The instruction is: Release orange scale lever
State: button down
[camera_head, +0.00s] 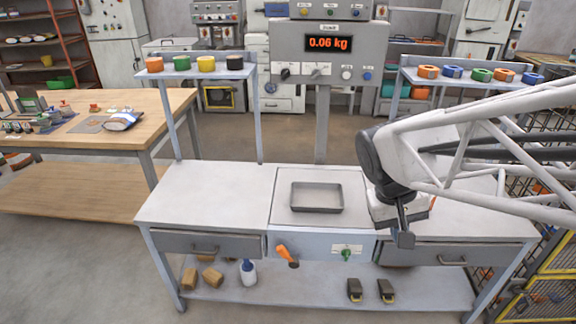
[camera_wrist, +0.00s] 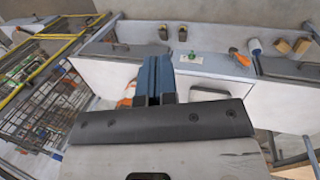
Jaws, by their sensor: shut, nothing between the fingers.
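The orange scale lever (camera_head: 287,256) sits on the front panel of the bench (camera_head: 313,245), left of centre, its handle slanting down to the right. It also shows in the wrist view (camera_wrist: 240,57), to the right of my fingers. My gripper (camera_head: 403,238) is shut and empty, right of the lever and apart from it, near the bench's front edge above the right drawer. Its blue fingers are pressed together in the wrist view (camera_wrist: 154,77). The scale display (camera_head: 329,43) reads 0.06 kg. An empty grey tray (camera_head: 317,209) rests on the scale plate.
A green knob (camera_head: 346,255) is on the same panel, between the lever and my gripper. Drawer handles stick out at the left (camera_head: 205,250) and right (camera_head: 452,261). A white bottle (camera_head: 248,272) stands on the lower shelf. The bench top left of the tray is clear.

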jog(key=w+a+f+n+g+h, duration=0.1)
jog(key=w+a+f+h, duration=0.25)
jog(key=w, duration=0.35)
jog(key=w+a+f+n+g+h, duration=0.1)
jog(key=w+a+f+h, duration=0.2)
jog(key=w+f, duration=0.3)
jog(key=n+t+h, duration=0.7)
jog(key=t+h, duration=0.1)
jog(key=t, duration=0.2)
send_over(287, 257)
jog(key=s+r+v, duration=0.1)
jog(key=v, duration=0.5)
notch_tip(287, 257, down, 27)
jog(key=s+a+f+n+t+y, duration=0.3)
jog(key=a+f+t, duration=0.6)
jog(key=f, duration=0.6)
jog(key=shift+s+a+f+n, duration=0.4)
jog(key=shift+s+a+n, duration=0.2)
jog(key=shift+s+a, duration=0.2)
jog(key=shift+w+d+r, duration=0.1)
jog(key=shift+w+d, duration=0.05)
jog(key=s+d+r+x, duration=0.1)
jog(key=s+x, duration=0.1)
jog(key=x, duration=1)
jog(key=shift+d, duration=0.45)
jog(key=shift+w+r, duration=0.1)
jog(key=shift+w, duration=0.05)
